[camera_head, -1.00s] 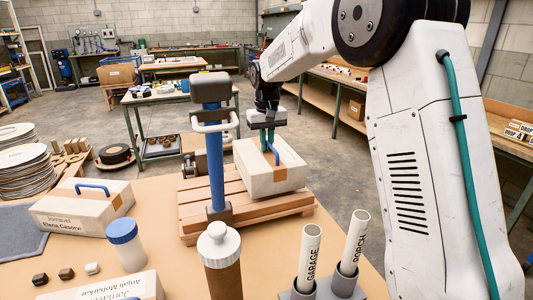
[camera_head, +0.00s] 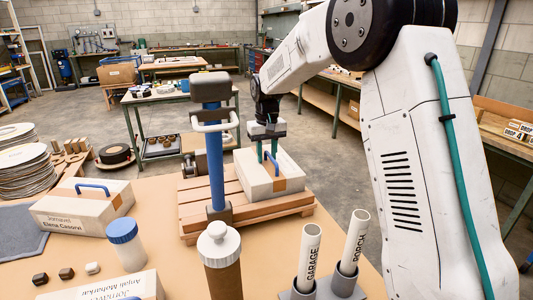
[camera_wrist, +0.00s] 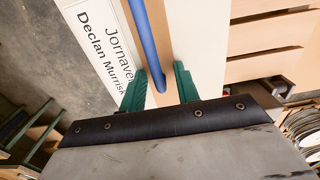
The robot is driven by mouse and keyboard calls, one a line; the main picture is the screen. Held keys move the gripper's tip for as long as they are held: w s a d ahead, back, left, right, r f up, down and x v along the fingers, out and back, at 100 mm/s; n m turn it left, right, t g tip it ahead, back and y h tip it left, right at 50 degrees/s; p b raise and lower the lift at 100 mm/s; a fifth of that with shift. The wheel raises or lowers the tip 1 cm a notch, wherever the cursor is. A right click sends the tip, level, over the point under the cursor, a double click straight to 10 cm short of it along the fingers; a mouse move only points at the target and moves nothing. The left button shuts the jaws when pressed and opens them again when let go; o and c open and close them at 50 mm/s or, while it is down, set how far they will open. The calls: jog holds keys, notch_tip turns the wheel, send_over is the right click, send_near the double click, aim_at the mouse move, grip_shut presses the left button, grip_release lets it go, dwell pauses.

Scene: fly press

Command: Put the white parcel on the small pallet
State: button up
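The white parcel (camera_head: 258,187), with a tan band and a blue handle (camera_head: 275,162), rests flat on the slats of the small wooden pallet (camera_head: 262,210), towards its right side. Its label reads "Jornavel, Declan Murris..." in the wrist view, where the parcel's top (camera_wrist: 207,40) fills the upper middle. My gripper (camera_head: 267,156) is just above the parcel, its green fingers apart. In the wrist view my gripper (camera_wrist: 160,78) has a finger on each side of the blue handle (camera_wrist: 145,40), with gaps between. The parcel's far underside is hidden.
A blue post (camera_head: 215,160) with a grey head stands left of the parcel. Another white parcel (camera_head: 80,210) lies left, a third (camera_head: 120,288) at front. A blue-lidded jar (camera_head: 125,240), a brown canister (camera_head: 221,265) and labelled tubes (camera_head: 309,255) stand in front.

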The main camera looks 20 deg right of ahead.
notch_tip(320, 180, up, 12)
jog(key=shift+r, duration=0.15)
dwell(0.4)
dwell(0.3)
